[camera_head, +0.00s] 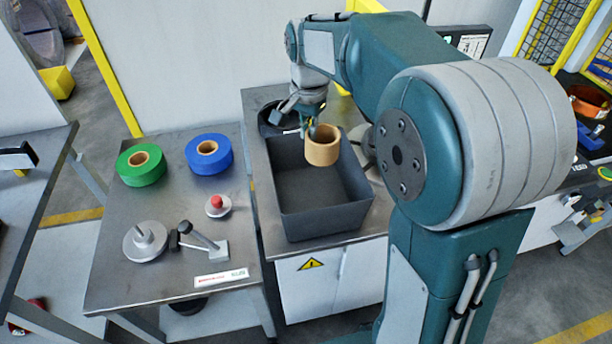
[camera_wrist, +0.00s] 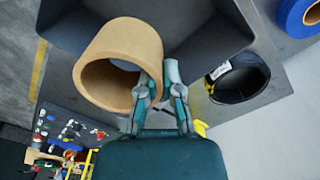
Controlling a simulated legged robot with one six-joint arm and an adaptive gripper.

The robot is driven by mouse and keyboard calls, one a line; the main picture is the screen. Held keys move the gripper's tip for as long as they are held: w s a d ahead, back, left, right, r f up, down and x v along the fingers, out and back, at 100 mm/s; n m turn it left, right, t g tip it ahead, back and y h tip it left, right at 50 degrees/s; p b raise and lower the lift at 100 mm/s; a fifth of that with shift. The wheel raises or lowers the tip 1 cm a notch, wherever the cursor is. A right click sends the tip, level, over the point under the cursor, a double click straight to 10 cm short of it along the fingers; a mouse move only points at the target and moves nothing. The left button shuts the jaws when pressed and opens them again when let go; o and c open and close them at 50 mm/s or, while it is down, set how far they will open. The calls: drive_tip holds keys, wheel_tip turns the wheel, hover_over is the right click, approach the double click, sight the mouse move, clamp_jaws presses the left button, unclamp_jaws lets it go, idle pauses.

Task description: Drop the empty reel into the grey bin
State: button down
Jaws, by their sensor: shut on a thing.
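The empty reel (camera_head: 322,148) is a tan cardboard-coloured tube. My gripper (camera_head: 311,126) is shut on the reel's wall and holds it over the back part of the grey bin (camera_head: 327,222). In the wrist view the reel (camera_wrist: 118,62) hangs from my gripper (camera_wrist: 160,82), with one finger inside the tube and one outside. The bin is open and dark grey, and its visible floor looks empty. The bin (camera_wrist: 215,42) also shows behind the reel in the wrist view.
A green roll (camera_head: 140,166) and a blue roll (camera_head: 208,154) lie on the left table, with a grey spindle disc (camera_head: 145,241), a red knob (camera_head: 217,203) and a lever clamp (camera_head: 205,242) in front.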

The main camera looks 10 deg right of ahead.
drive_tip(key=shift+d+f, duration=0.15)
drive_tip(key=shift+f, duration=0.15)
drive_tip(key=shift+s+f, duration=0.1)
drive_tip(key=shift+f, duration=2.55)
drive_tip(key=c, duration=0.7)
unclamp_jaws()
drive_tip(key=shift+r, duration=0.1)
wheel_tip(320, 180, up, 12)
drive_tip(key=shift+f, duration=0.25)
